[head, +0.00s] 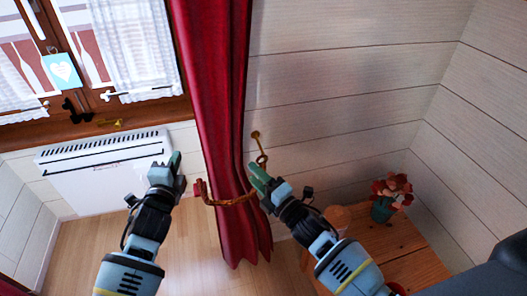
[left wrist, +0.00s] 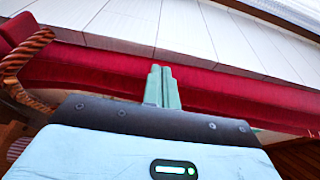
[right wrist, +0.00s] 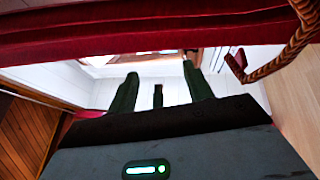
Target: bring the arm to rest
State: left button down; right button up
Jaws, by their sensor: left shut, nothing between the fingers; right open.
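My left gripper (head: 173,165) is shut and empty, left of the red curtain (head: 215,90) in the head view. Its closed green fingers (left wrist: 162,87) show before the curtain in the left wrist view. My right gripper (head: 260,178) is open, right of the curtain and close to the rope tieback (head: 235,201). Its spread fingers (right wrist: 160,90) have no held thing visible between them. The rope passes across the front of the curtain, drawing it in. It also shows in the left wrist view (left wrist: 20,65) and right wrist view (right wrist: 285,52).
A brass wall hook (head: 256,136) is above my right gripper. A wooden table (head: 405,240) with a vase of red flowers (head: 382,208) stands at the lower right. A white radiator (head: 95,170) is under the window at left.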

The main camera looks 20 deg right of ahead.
dwell(0.4)
